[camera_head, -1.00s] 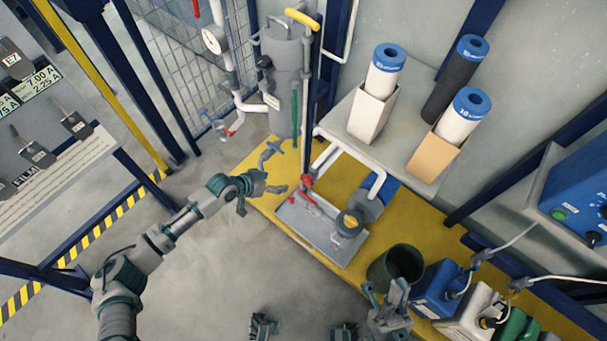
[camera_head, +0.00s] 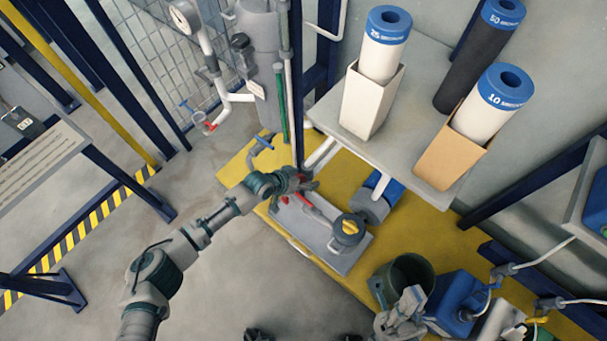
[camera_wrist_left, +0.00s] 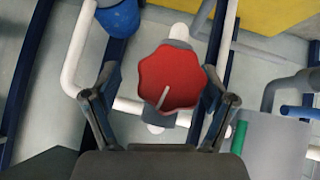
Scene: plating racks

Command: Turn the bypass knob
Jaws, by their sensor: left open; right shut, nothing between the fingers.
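A red lobed knob (camera_wrist_left: 168,78) with a pale pointer line sits on a white pipe fitting in the left wrist view. My left gripper (camera_wrist_left: 161,74) is open, with one finger on each side of the knob; I cannot tell whether they touch it. In the head view my left gripper (camera_head: 304,184) is over the knob's place by the upright pipe and hides most of it. My right gripper (camera_head: 408,303) is shut and empty at the lower right, in front of a dark green bucket (camera_head: 418,272).
A grey tray (camera_head: 290,222) with a yellow-topped pump (camera_head: 348,228) lies on the yellow platform (camera_head: 232,172). A shelf (camera_head: 420,95) with boxed filter rolls overhangs behind. A blue container (camera_head: 455,298) stands at the lower right. A small red valve wheel (camera_head: 210,127) is at the left.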

